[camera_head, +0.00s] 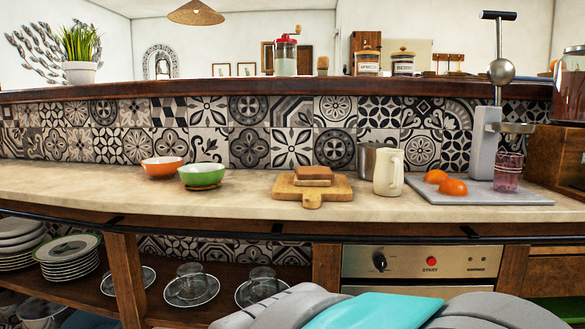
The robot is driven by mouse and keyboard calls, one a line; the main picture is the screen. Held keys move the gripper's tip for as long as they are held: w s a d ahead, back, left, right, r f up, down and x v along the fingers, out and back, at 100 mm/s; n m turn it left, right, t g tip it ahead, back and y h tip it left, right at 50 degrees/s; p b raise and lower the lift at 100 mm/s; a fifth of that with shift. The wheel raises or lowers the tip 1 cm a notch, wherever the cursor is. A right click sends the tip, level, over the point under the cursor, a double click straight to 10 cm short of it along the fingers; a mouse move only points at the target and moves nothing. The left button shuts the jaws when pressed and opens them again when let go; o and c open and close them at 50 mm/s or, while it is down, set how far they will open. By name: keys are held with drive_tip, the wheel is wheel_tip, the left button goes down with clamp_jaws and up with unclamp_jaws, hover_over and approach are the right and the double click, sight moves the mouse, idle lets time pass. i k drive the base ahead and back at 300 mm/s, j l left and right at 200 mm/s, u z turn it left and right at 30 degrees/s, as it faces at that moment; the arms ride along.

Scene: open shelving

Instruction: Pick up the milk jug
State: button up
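The milk jug (388,172) is a cream-coloured upright jug on the pale counter, right of centre, with its handle on the right side. A metal pot (367,160) stands close behind it on the left. Part of my arm, grey and turquoise, shows at the bottom right, below and in front of the counter. My gripper is not visible, so I cannot see what it holds.
A wooden board (330,190) with bread (313,174) lies left of the jug. A grey tray (480,192) with oranges (453,187), a pink glass (507,171) and a juicer stand (484,145) is on its right. Bowls (203,175) sit further left. Shelves below hold plates (70,262) and glasses.

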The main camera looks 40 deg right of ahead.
sight(389, 171)
drive_tip(key=i+l+z, duration=0.2)
drive_tip(key=z, duration=0.15)
drive_tip(key=i+l+z, duration=0.2)
drive_tip(key=z, duration=0.15)
drive_tip(key=i+l+z, duration=0.35)
drive_tip(key=k+j, duration=0.1)
